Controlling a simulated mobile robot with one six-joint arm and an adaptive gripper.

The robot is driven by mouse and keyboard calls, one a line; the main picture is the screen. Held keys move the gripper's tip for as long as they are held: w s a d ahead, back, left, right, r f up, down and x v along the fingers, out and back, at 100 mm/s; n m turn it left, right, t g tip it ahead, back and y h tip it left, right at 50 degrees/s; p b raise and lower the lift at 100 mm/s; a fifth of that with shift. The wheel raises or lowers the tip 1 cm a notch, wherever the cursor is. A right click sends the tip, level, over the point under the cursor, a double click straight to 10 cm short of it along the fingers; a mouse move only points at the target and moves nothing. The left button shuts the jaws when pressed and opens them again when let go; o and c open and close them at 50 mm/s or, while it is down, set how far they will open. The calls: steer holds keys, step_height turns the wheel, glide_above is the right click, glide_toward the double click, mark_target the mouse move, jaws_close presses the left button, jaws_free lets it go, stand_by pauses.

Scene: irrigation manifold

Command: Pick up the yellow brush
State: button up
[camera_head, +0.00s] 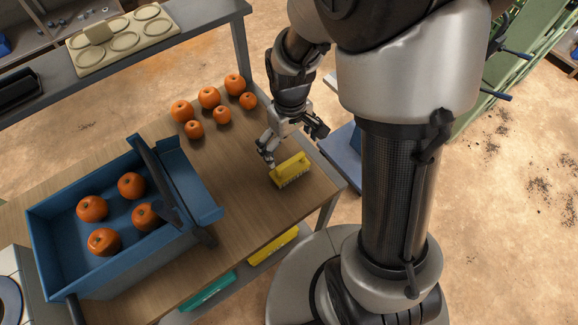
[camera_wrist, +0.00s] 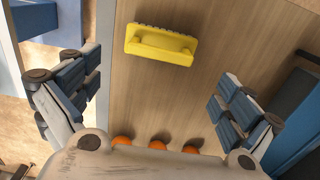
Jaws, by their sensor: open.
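The yellow brush (camera_head: 291,170) lies on the wooden table (camera_head: 255,200) near its right edge, with its handle up and bristles down. It also shows whole in the wrist view (camera_wrist: 160,45), at the top middle, lying across the picture. My gripper (camera_head: 293,143) is open and empty, close to the brush in the head view. In the wrist view my gripper's (camera_wrist: 160,80) two fingers are spread wide, and the brush lies beyond the gap between them, apart from both. How high the fingertips are above the table is hard to tell.
Several loose oranges (camera_head: 209,97) lie on the table behind the brush. A blue crate (camera_head: 120,268) holding oranges stands at the left. A second yellow item (camera_head: 272,246) and a teal item (camera_head: 207,292) lie on a lower shelf. The tabletop between crate and brush is clear.

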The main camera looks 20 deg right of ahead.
mark_target(290, 161)
steer(key=shift+f+b, duration=0.35)
steer(key=shift+f, duration=1.25)
step_height(290, 161, down, 5)
steer(key=shift+s+b, duration=0.15)
steer(key=shift+b, duration=0.95)
steer(key=shift+r, duration=0.1)
steer(key=shift+c, duration=0.4)
steer(key=c, duration=1.1)
steer(key=shift+r, duration=0.1)
step_height(290, 161, up, 20)
steer(key=p, duration=0.6)
